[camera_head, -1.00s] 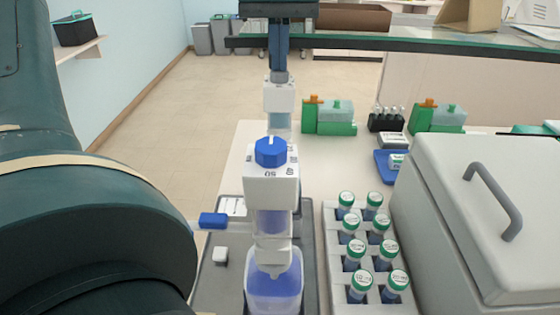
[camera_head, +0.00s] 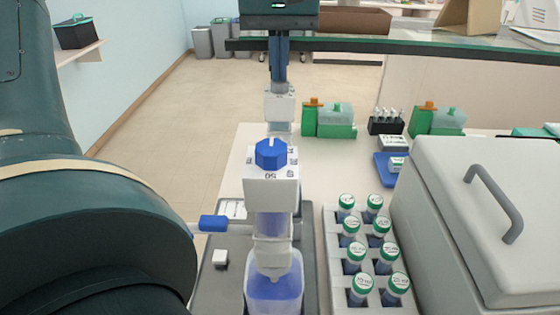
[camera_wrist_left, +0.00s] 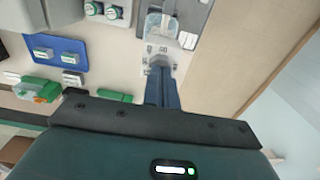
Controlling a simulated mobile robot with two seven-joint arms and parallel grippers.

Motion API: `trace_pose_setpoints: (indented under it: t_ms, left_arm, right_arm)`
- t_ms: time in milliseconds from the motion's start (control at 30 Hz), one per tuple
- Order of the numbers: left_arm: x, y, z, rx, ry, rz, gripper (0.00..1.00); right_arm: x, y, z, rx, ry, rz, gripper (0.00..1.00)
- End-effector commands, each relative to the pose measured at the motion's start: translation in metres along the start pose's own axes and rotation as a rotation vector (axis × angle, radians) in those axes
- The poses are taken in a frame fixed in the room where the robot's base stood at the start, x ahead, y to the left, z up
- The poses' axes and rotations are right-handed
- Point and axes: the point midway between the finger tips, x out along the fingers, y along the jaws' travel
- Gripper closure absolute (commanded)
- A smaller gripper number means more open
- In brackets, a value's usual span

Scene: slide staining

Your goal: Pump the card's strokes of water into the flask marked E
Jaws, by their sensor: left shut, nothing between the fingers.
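The bottle-top dispenser stands on a grey mat; its clear bottle (camera_head: 274,292) holds blue-tinted liquid. Its white collar has a blue knob (camera_head: 270,154) and printed numbers, with 50 readable at the front. A white plunger top (camera_head: 280,106) rises behind the knob. My left gripper (camera_head: 279,78) is shut, with its fingertips at the plunger top, seemingly touching it. The wrist view also shows the shut fingers (camera_wrist_left: 161,72) over the white head. A side spout with a blue piece (camera_head: 213,222) points left towards my arm. No flask marked E or readable card is visible. My right gripper is not in view.
A white rack (camera_head: 330,250) of several green-capped vials stands to the right, beside a large grey box (camera_head: 480,210) with a handle. Green-and-orange bottles (camera_head: 328,120) and a blue tray (camera_head: 385,167) are farther back. My left arm hides the left side.

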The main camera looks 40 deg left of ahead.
Motion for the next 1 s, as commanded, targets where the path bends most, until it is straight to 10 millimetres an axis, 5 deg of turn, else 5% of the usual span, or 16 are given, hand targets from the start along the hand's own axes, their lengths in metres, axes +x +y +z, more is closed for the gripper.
trace_pose_setpoints:
  t_ms: [333,1000]
  left_arm:
    - [0.003,-0.001,0.001,0.000,-0.011,-0.008,1.00]
    - [-0.041,0.000,0.000,0.000,-0.004,-0.003,1.00]
  right_arm:
    - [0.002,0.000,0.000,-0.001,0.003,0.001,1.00]
    - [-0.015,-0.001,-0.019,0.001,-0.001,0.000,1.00]
